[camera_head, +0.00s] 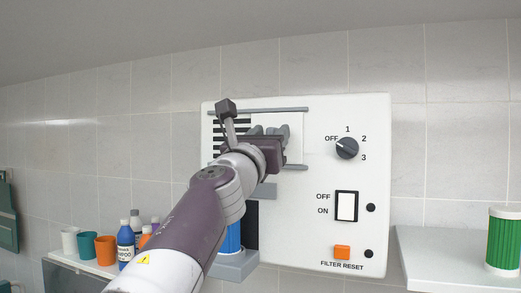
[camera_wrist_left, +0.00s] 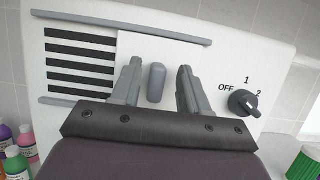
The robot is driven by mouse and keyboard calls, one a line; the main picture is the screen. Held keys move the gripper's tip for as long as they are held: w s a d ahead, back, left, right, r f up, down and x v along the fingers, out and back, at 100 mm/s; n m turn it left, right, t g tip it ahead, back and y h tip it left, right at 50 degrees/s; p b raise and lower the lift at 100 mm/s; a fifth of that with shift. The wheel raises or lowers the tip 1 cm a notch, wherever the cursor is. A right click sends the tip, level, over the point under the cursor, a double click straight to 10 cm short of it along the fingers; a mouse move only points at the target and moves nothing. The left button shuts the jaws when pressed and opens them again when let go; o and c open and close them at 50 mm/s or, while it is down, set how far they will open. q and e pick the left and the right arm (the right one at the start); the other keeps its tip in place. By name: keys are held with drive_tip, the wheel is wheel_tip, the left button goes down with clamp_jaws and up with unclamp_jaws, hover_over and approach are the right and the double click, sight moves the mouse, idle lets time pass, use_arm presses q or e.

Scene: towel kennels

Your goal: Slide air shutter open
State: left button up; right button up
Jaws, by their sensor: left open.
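The air shutter is a white sliding plate (camera_wrist_left: 195,60) on a white wall panel, between two grey rails. Its upright grey handle (camera_wrist_left: 156,84) stands between the two fingers of my left gripper (camera_wrist_left: 159,72), which is open, with a gap showing on each side of the handle. Dark vent slots (camera_wrist_left: 80,62) are uncovered to the left of the plate. In the head view my left gripper (camera_head: 270,131) is in front of the panel's upper left part, and my arm hides part of the slots and lower rail. My right gripper is not in view.
The white panel (camera_head: 310,215) also carries a rotary knob (camera_head: 347,148), a rocker switch (camera_head: 346,206) and an orange button (camera_head: 342,252). Bottles and cups (camera_head: 105,250) stand on a shelf at lower left. A green container (camera_head: 503,240) stands on the right shelf (camera_head: 440,250).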

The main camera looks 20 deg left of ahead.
use_arm(q)
drive_tip(key=b+v, duration=0.3)
drive_tip(key=v, duration=0.8)
drive_tip(key=shift+s+f+b, duration=0.2)
drive_tip(key=shift+s+b, duration=0.1)
